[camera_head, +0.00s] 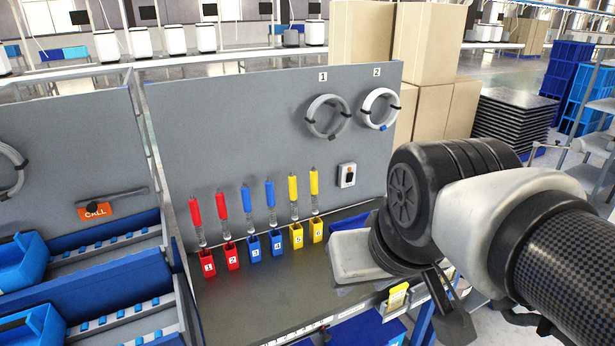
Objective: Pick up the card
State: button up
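A small yellow-and-white card-like piece (397,297) shows at the front right edge of the grey workbench (270,300). It is small, and I cannot tell for sure that it is the card or how it is held there. My arm comes in from the right, and my gripper (446,296) points down just right of the yellow piece, apart from it in the picture. Its dark fingers are partly hidden by my wrist and overlap each other. I cannot tell whether they are open or shut.
Numbered red, blue and yellow holders (254,249) stand along the bench's back, with matching screwdriver-like tools above. A grey panel (270,140) rises behind. The bench's front middle is clear.

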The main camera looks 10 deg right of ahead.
aim_at(397, 293)
jog(key=i+l, duration=0.15)
jog(key=l, duration=0.25)
jog(key=i+l, duration=0.15)
jog(key=l, duration=0.2)
jog(key=i+l, duration=0.15)
jog(key=l, duration=0.25)
jog(key=i+l, duration=0.15)
jog(key=l, duration=0.25)
jog(key=i+l, duration=0.1)
jog(key=l, duration=0.25)
